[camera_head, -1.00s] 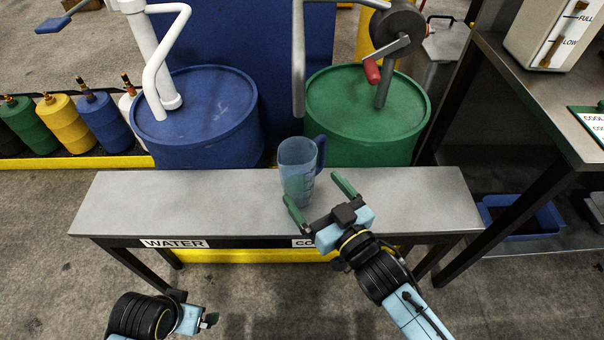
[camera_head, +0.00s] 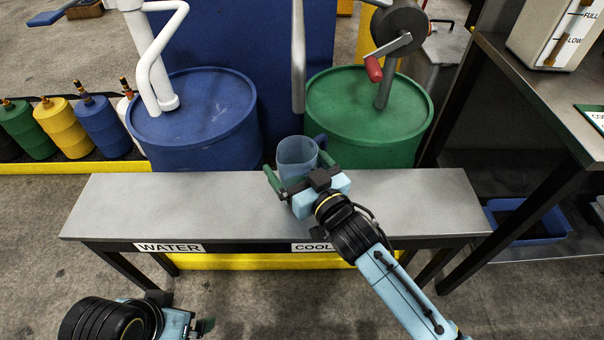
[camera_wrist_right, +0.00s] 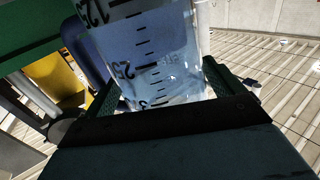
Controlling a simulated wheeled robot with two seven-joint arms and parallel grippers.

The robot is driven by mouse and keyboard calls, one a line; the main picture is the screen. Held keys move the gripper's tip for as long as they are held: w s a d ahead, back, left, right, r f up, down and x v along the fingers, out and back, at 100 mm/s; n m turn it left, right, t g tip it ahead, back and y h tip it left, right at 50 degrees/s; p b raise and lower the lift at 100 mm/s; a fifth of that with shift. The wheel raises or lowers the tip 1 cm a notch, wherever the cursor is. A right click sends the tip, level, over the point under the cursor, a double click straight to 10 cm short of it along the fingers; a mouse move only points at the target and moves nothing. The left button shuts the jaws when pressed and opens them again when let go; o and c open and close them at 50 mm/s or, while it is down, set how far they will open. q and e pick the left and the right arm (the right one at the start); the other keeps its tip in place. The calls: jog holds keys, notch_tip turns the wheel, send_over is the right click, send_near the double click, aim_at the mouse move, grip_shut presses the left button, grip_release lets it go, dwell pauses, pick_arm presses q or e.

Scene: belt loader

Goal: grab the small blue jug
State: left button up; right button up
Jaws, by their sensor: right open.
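The small blue jug (camera_head: 296,151) is translucent and stands upright on the grey bench, in front of the gap between the blue and green drums. Its handle is on the right, partly hidden. My right gripper (camera_head: 298,170) is open, with one green finger on each side of the jug; the gripper body hides the jug's lower part. In the right wrist view the jug's clear wall with black scale marks (camera_wrist_right: 150,55) lies between the two fingers. I cannot tell whether they touch it. My left gripper (camera_head: 203,326) is low at the left, in front of the bench, its jaws unclear.
The grey bench (camera_head: 140,200) carries WATER and partly covered COOL labels. Behind it stand a blue drum (camera_head: 200,110) with a white pump and a green drum (camera_head: 365,105) with a crank. A table (camera_head: 560,95) stands at the right. The bench's left half is clear.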

jog(key=c, duration=1.1)
jog(key=shift+c, duration=1.1)
jog(key=shift+r, duration=0.2)
